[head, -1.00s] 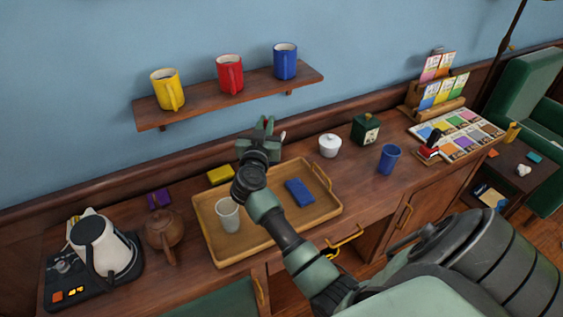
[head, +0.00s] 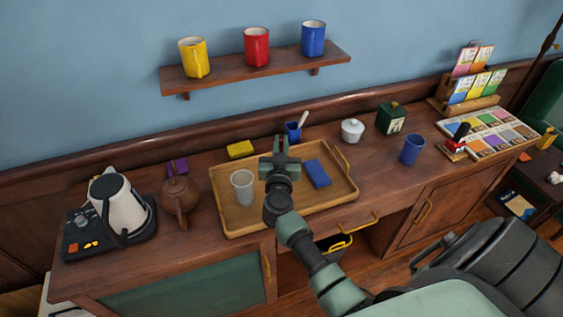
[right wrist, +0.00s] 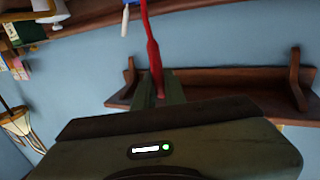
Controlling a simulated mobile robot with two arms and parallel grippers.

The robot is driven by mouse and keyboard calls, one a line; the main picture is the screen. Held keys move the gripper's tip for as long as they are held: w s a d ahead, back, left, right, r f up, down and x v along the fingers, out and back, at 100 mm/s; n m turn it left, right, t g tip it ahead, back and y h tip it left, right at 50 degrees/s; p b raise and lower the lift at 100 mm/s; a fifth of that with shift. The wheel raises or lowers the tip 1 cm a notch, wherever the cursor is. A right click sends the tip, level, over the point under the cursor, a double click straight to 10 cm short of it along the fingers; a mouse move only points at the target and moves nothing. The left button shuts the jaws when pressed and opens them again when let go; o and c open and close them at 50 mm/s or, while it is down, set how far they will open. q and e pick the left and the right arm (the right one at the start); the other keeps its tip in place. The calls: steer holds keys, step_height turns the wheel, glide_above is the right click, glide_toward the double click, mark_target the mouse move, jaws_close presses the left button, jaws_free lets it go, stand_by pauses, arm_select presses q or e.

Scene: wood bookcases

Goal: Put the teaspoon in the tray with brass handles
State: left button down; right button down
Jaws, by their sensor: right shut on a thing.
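The wooden tray with brass handles (head: 232,229) lies on the sideboard and holds a clear cup (head: 242,187) and a blue block or pouch (head: 318,173). My right gripper (head: 280,147) is over the tray's back part in the head view. It is shut on a thin red teaspoon (right wrist: 152,50), which stands up between the fingers in the right wrist view. My left gripper is not in view.
Behind the tray stands a dark blue pot (head: 293,131) with a white-handled utensil (head: 302,119). A yellow sponge (head: 240,149), a brown teapot (head: 180,196), a kettle (head: 116,205), a white sugar bowl (head: 352,131) and a blue cup (head: 412,149) stand around. A mug shelf (head: 260,70) hangs above.

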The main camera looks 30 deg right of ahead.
step_height(320, 180, down, 4)
steer(key=shift+f+b, duration=0.15)
steer(key=shift+b, duration=0.7)
steer(key=shift+f, duration=0.55)
steer(key=c, duration=1.5)
jaws_free()
steer(key=shift+r, duration=0.15)
